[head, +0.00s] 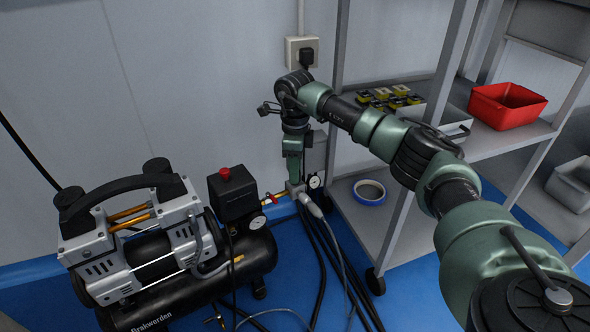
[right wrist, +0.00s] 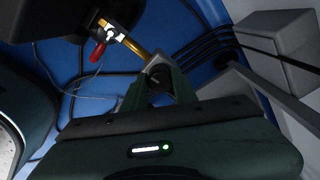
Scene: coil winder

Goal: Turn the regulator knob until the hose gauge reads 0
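The regulator (head: 296,188) is a small grey unit low by the wall, to the right of the compressor. The hose gauge (head: 314,182) is a small white dial just right of it; its reading is too small to make out. My right gripper (head: 294,178) points down at the regulator from above. In the right wrist view, its two fingers (right wrist: 160,84) stand apart on either side of the dark regulator knob (right wrist: 157,73). I cannot tell whether they press on it. The hose gauge face does not show in that view. My left gripper is out of view.
The black compressor (head: 180,290) stands at the left, with its own gauge (head: 257,222). A red valve lever (right wrist: 97,52) sits on the brass pipe close by. Dark hoses (head: 325,260) run along the blue floor. A grey shelf (head: 375,235) stands right of the regulator.

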